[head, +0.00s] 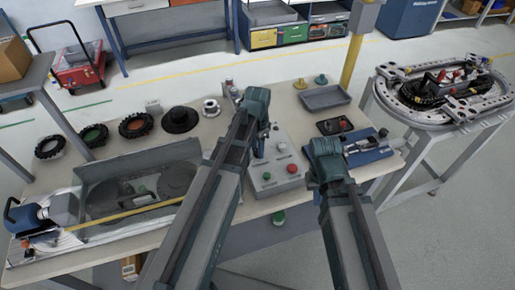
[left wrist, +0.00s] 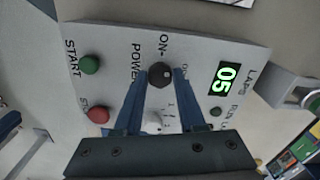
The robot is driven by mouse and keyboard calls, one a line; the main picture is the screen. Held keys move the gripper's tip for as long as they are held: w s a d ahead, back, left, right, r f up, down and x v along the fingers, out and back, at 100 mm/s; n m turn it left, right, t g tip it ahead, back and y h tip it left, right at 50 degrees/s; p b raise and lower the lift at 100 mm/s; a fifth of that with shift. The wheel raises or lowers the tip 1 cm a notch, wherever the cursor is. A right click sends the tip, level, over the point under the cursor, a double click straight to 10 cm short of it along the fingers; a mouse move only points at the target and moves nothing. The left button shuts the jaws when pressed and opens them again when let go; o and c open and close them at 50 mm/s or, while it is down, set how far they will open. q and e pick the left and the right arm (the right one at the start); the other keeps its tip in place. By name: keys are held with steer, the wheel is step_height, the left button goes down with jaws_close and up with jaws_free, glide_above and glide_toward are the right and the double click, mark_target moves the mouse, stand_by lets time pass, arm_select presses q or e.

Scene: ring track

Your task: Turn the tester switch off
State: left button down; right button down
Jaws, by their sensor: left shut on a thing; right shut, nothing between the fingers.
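The tester box (head: 278,172) is a grey panel on the bench. In the left wrist view, its black round power switch (left wrist: 160,75) sits beside the "ON" and "POWER" lettering. My left gripper (left wrist: 160,79) has its blue fingers closed on either side of this switch. In the head view my left gripper (head: 258,147) reaches down onto the box, and its arm hides the switch. The lit green display (left wrist: 229,78) reads 05. I cannot tell the switch's exact pointing direction. My right gripper (head: 326,165) is shut and empty, right of the box, partly hidden by its wrist.
The panel has a green START button (left wrist: 90,64), a red STOP button (left wrist: 97,114) and a pale selector knob (left wrist: 152,123). A blue fixture (head: 370,150) lies right of my right gripper. Black rings and a grey tray (head: 325,97) stand farther back. A ring track (head: 405,108) is at right.

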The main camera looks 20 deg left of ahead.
arm_select(q)
steer(key=m, duration=0.4)
steer(key=shift+m, duration=1.8)
steer(key=c, duration=0.5)
jaws_free()
steer(key=shift+r, duration=0.1)
step_height(320, 180, up, 14)
steer(key=p, duration=1.4)
